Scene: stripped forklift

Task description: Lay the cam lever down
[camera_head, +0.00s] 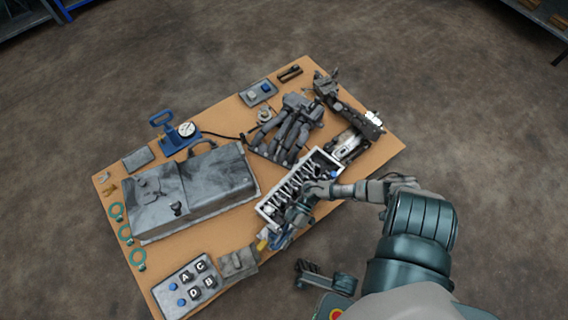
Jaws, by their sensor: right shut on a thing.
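My right gripper (300,204) reaches in from the lower right and is down at the near side of a light-rimmed block (270,216) with a row of metal parts inside. It is shut on a small part that the hand mostly hides. I cannot make out whether that part is the cam lever, and I cannot pick out the lever elsewhere. A blue and yellow piece (273,240) shows just below the gripper. My left gripper is not in view.
The wooden table (215,232) is crowded.

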